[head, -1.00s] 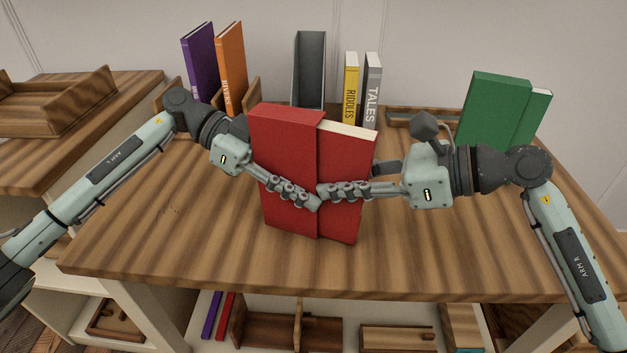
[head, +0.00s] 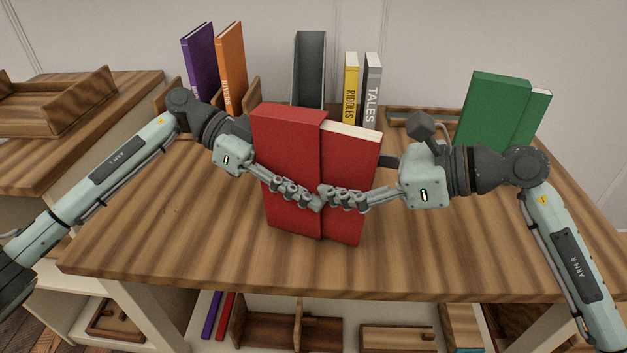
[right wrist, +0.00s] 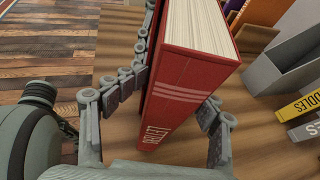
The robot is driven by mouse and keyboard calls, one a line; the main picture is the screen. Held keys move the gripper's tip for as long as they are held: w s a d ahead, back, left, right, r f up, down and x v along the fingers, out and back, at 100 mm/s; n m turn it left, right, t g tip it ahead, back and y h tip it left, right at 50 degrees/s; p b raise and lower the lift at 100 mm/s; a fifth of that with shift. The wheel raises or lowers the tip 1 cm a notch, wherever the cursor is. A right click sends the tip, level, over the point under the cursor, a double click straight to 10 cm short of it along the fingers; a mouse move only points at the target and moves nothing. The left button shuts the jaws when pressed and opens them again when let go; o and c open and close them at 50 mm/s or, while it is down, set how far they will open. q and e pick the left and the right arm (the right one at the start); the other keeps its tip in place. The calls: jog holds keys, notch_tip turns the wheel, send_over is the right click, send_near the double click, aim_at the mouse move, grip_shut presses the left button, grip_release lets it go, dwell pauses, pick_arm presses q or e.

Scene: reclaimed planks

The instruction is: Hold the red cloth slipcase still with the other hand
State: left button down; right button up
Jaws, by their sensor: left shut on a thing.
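The red cloth slipcase (head: 285,150) stands upright near the middle of the desk, with a red book (head: 347,160) part-way out of its right side. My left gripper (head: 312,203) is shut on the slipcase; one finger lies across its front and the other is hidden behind. My right gripper (head: 335,197) has its fingers on either side of the book, one across the front. In the right wrist view the book's spine (right wrist: 180,90) and pale pages show between the fingers of my right gripper (right wrist: 175,100), which look open, with small gaps beside the spine.
Behind stand purple (head: 200,62) and orange (head: 230,65) books, a grey open holder (head: 310,68), and yellow (head: 351,85) and grey (head: 372,88) books. A green book and case (head: 495,110) stand at the back right. The wooden desk (head: 170,225) is clear at the front.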

jog(key=shift+d+r, duration=0.1)
jog(key=shift+d, duration=0.1)
jog(key=v, duration=0.6)
jog(key=shift+d, duration=0.4)
jog(key=o, duration=0.6)
jog(key=shift+c, duration=0.2)
